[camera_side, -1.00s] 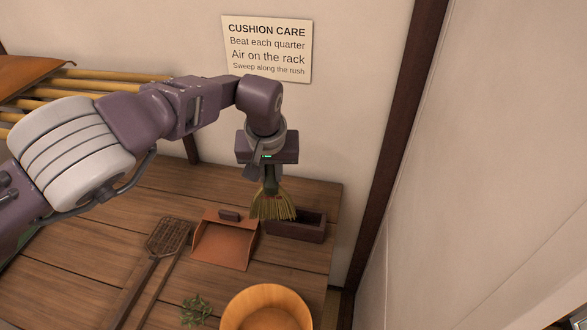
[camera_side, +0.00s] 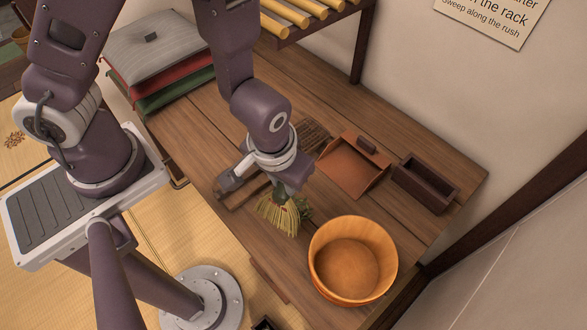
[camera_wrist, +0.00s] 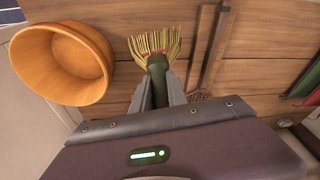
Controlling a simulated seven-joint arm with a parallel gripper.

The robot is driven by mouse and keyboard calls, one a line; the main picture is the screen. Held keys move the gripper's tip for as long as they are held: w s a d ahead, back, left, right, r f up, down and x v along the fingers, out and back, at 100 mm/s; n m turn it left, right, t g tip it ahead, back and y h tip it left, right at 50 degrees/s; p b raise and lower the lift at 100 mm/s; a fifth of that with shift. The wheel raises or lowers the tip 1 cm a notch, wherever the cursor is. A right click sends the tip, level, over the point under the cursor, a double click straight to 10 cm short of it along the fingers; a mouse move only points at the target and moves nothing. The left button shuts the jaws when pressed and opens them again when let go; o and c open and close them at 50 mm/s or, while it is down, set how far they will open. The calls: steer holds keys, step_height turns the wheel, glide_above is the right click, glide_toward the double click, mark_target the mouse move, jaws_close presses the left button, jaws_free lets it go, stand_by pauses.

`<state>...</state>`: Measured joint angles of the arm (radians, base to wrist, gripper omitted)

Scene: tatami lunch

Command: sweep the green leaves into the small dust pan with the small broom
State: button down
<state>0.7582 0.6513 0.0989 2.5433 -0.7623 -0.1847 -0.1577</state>
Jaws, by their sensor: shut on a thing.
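My gripper (camera_side: 283,190) is shut on the dark green handle of the small broom (camera_side: 277,215). The broom hangs bristles down, low over the wooden table; I cannot tell whether the bristles touch the wood. In the wrist view the broom (camera_wrist: 155,45) sits between the two fingers (camera_wrist: 158,90). The green leaves (camera_side: 304,207) show just right of the bristles in the side view, partly hidden by the broom and gripper. They cannot be made out in the wrist view. The orange-brown dust pan (camera_side: 350,168) lies on the table farther back and to the right, apart from the broom.
A wooden tub (camera_side: 388,250) stands right of the leaves, near the front edge. A dark open box (camera_side: 442,192) is right of the dust pan. A woven beater (camera_side: 313,137) lies behind my gripper. Stacked cushions (camera_side: 160,45) and a bamboo rack (camera_side: 310,8) are at the back.

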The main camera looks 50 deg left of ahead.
steer(key=w+f, duration=0.2)
steer(key=w, duration=0.9)
steer(key=w+f, duration=0.2)
steer(key=w, duration=0.9)
steer(key=s+v, duration=0.1)
steer(key=v, duration=0.6)
steer(key=shift+a+r, duration=0.25)
steer(key=shift+a, duration=0.05)
